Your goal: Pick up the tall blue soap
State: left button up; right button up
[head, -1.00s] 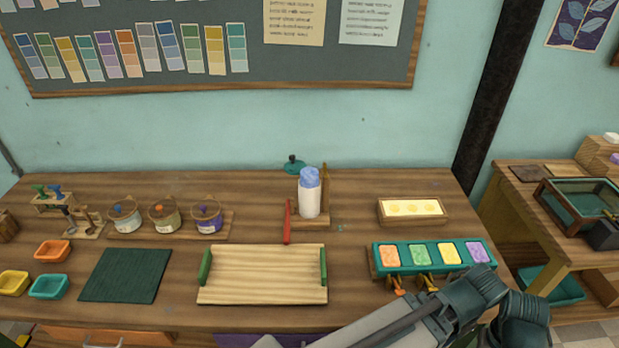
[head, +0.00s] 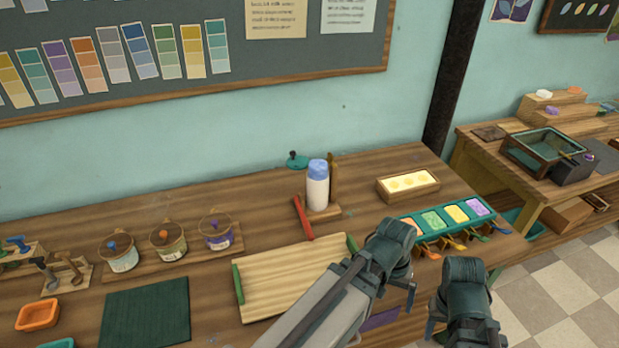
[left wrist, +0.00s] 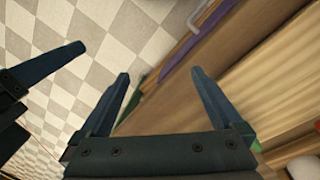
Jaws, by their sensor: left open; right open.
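No soap that is plainly tall and blue can be made out. A tall white cylinder with a blue top (head: 318,188) stands upright on a small wooden stand at the back of the table. My left gripper (left wrist: 160,73) is open and empty in the left wrist view, over the floor and the table's front edge. In the head view my left arm reaches in over the table's front, well short of the cylinder. One finger of my right gripper (left wrist: 45,68) shows at the left of the left wrist view, holding nothing visible.
A slatted wooden tray (head: 290,280) lies mid-table. A teal rack of coloured blocks (head: 447,220) and a cream block tray (head: 408,184) are to the right. Lidded pots (head: 168,245) and a dark mat (head: 147,315) are left. A second bench (head: 480,155) with small blocks stands right.

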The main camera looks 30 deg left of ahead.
pick_arm(q)
jog(key=w+a+n+t+h+b, duration=0.1)
jog(key=w+a+n, duration=0.1)
jog(key=n, duration=0.1)
jog(key=w+a+n+t+h+b, duration=0.1)
jog(key=w+a+n+h, duration=0.1)
jog(key=w+n, duration=0.1)
jog(key=w+a+f+n+t+h+b, duration=0.1)
jog(key=w+a+n, duration=0.1)
jog(key=n, duration=0.1)
jog(key=shift+w+a+n+h+b, duration=0.25)
jog(key=shift+n+h+b, duration=0.15)
jog(key=w+a+r+n+t+h+b, duration=0.25)
jog(key=w+a+n+t, duration=0.25)
jog(key=a+n, duration=0.4)
jog(key=n+t+y+b, duration=0.45)
jog(key=n+t, duration=0.55)
jog(key=n, duration=0.4)
send_near(311, 171)
jog(key=x, duration=0.5)
jog(key=shift+w+d+r, duration=0.2)
jog(key=shift+w+r, duration=0.05)
jog(key=shift+r, duration=0.05)
jog(key=shift+w, duration=0.1)
jog(key=x, duration=0.5)
jog(key=shift+a+f+b, duration=0.1)
jog(key=shift+f+b, duration=0.2)
jog(key=shift+b, duration=0.05)
jog(key=shift+c, duration=0.2)
